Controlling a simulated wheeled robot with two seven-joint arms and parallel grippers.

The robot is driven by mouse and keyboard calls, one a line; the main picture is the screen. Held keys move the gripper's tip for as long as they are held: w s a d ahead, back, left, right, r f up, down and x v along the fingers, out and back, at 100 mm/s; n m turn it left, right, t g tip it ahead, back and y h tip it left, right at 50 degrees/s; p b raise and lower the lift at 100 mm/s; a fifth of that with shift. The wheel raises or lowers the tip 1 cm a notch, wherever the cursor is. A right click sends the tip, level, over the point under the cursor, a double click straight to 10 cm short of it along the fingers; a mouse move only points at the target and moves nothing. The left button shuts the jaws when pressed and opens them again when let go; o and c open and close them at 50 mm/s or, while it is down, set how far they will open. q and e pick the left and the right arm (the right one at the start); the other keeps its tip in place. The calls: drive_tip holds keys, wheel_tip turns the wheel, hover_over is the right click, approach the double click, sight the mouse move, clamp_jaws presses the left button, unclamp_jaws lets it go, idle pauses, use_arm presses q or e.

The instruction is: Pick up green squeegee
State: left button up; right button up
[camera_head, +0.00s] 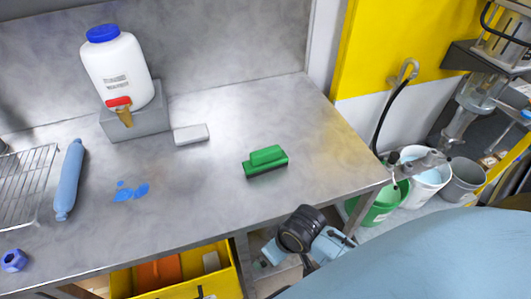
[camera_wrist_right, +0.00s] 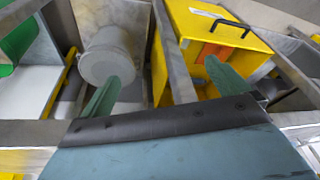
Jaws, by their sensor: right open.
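The green squeegee (camera_head: 265,160) lies on the grey metal table (camera_head: 225,205), right of the middle in the head view. A raised green block tops its wider base, and a dark strip shows along its lower edge. Nothing touches it. My right gripper (camera_wrist_right: 162,75) shows in the right wrist view with its two teal fingers wide apart and nothing between them. It is away from the squeegee and points toward containers below. I cannot make out the squeegee in the wrist view. My left gripper is not in view.
A white jug (camera_head: 117,70) on a grey block, a white block (camera_head: 191,135), a blue roller (camera_head: 68,180) and a wire rack (camera_head: 25,185) occupy the table's left. A yellow crate (camera_head: 222,262) sits below. Buckets (camera_head: 425,180) stand right. The table around the squeegee is clear.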

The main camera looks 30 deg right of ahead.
wheel_tip(320, 180, up, 10)
drive_tip(key=a+p, duration=0.1)
drive_tip(key=p, duration=0.1)
wheel_tip(320, 180, up, 15)
drive_tip(key=m+g+h, duration=0.1)
drive_tip(key=m+g, duration=0.2)
drive_tip(key=m, duration=0.1)
hover_over(266, 150)
drive_tip(key=f, duration=0.7)
drive_tip(key=shift+a+f, duration=0.3)
drive_tip(key=shift+d+f, duration=0.15)
drive_tip(key=shift+f, duration=1.25)
drive_tip(key=shift+d+f, duration=0.1)
drive_tip(key=shift+f, duration=1.25)
drive_tip(key=shift+c, duration=0.3)
